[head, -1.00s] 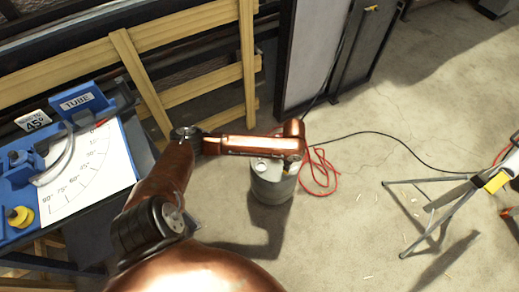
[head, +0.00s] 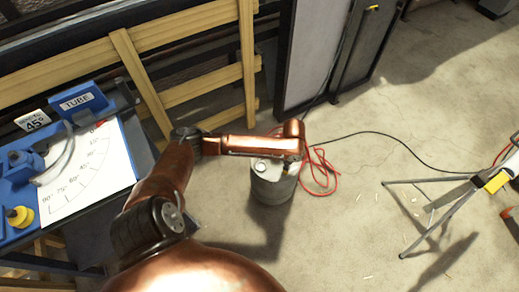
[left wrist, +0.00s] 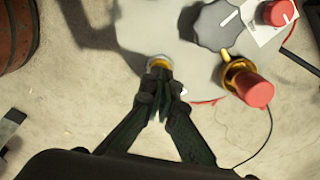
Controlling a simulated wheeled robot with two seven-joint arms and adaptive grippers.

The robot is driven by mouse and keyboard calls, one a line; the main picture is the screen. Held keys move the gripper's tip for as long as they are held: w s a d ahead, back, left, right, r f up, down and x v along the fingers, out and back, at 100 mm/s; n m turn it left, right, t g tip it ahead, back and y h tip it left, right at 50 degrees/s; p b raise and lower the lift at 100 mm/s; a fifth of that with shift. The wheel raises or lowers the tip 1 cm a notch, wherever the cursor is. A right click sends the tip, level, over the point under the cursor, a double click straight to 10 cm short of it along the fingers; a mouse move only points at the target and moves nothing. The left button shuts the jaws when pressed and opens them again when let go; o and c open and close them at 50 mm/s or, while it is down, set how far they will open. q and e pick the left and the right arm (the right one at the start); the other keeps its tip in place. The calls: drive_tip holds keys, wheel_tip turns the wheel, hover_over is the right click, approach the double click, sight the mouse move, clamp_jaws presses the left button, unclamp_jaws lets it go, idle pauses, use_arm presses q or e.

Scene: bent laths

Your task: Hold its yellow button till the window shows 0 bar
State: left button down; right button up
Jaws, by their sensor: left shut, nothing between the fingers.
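A grey round-topped vessel (head: 272,183) stands on the floor in the middle of the head view, partly behind my left arm. Its pale lid (left wrist: 190,30) fills the top of the left wrist view. A small yellow button (left wrist: 158,62) sits near the lid's edge. My left gripper (left wrist: 160,84) is shut and empty, with its fingertips right at the button and covering part of it. I cannot tell whether the button is pressed in. No readable window or number shows on the vessel. My right gripper is not in view.
The lid also carries a dark knob (left wrist: 218,25), a red-capped brass valve (left wrist: 250,85) and a red knob (left wrist: 279,12). A blue bench with a TUBE label (head: 76,101) and angle sheet (head: 85,175) stands left. A red hose (head: 322,172) lies beside the vessel.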

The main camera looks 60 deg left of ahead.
use_arm(q)
drive_tip(key=shift+f, duration=1.15)
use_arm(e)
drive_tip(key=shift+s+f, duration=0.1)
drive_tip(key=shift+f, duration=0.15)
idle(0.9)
use_arm(q)
drive_tip(key=shift+r+p, duration=0.45)
drive_tip(key=shift+r, duration=0.25)
drive_tip(key=shift+r+p, duration=0.6)
drive_tip(key=shift+r, duration=0.05)
drive_tip(key=shift+r+p, duration=1.1)
drive_tip(key=shift+r, duration=0.1)
drive_tip(key=shift+r+p, duration=0.9)
drive_tip(key=shift+r, duration=0.05)
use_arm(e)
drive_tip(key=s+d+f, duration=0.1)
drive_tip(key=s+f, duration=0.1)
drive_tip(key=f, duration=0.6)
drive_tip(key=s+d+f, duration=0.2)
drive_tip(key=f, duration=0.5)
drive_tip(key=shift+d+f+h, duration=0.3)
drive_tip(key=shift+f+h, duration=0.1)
